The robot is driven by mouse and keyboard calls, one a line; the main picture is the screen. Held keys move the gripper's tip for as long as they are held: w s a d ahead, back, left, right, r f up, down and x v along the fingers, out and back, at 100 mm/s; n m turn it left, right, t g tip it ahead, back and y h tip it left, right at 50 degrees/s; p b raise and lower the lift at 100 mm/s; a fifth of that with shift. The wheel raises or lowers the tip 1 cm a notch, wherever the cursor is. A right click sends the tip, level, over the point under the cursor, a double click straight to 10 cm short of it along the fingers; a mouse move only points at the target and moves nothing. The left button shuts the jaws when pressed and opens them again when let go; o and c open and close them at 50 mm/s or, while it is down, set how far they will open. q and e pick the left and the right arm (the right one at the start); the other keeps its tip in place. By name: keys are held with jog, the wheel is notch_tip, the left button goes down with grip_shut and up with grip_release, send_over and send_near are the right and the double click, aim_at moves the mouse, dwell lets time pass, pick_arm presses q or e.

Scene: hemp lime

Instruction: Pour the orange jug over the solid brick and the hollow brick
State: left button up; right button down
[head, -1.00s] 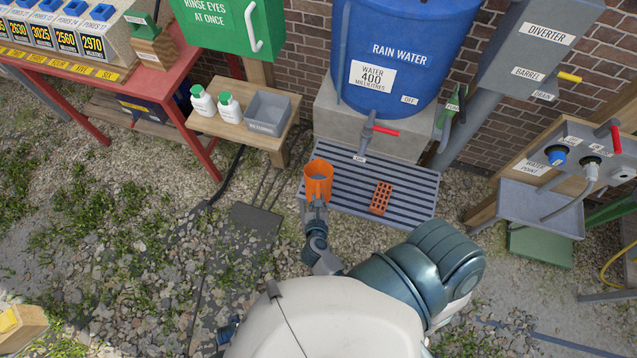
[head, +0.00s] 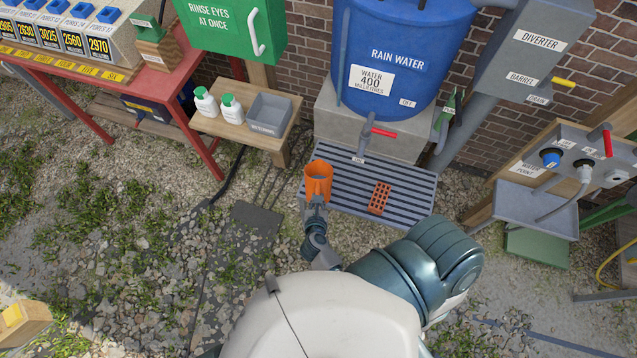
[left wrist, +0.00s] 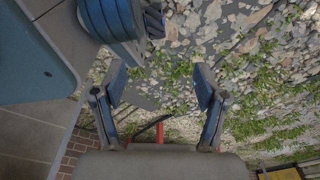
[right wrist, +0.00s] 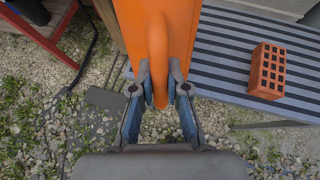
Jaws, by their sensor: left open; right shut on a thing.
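The orange jug (head: 318,181) is upright, its open top facing up, at the left edge of the slatted grey stand (head: 348,207). My right gripper (right wrist: 160,88) is shut on the jug's handle (right wrist: 158,60). Its arm reaches the jug from below in the head view. The hollow brick (head: 379,198), orange with rows of holes, lies on the stand to the right of the jug, apart from it. It also shows in the right wrist view (right wrist: 267,70). I cannot make out the solid brick. My left gripper (left wrist: 160,88) is open and empty above gravel and weeds.
The blue rain water barrel (head: 400,60) stands on a block behind the stand, its red-handled tap (head: 382,132) above the slats. A wooden table (head: 235,128) with two white bottles and a grey bin is at left. A water point (head: 575,155) is at right.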

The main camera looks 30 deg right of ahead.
pick_arm(q)
jog(key=shift+w+r, duration=0.1)
jog(key=shift+r, duration=0.05)
pick_arm(e)
jog(key=shift+r, duration=0.15)
dwell(0.5)
jog(key=shift+w+r+p, duration=0.1)
jog(key=shift+r+p, duration=0.1)
jog(key=shift+p, duration=0.85)
pick_arm(q)
jog(key=s+a+f, duration=0.1)
jog(key=s+f, duration=0.1)
jog(key=s, duration=0.5)
jog(key=shift+a+f+p, duration=0.2)
jog(key=shift+p, duration=0.1)
pick_arm(e)
jog(key=shift+y, duration=0.3)
jog(key=shift+g, duration=0.3)
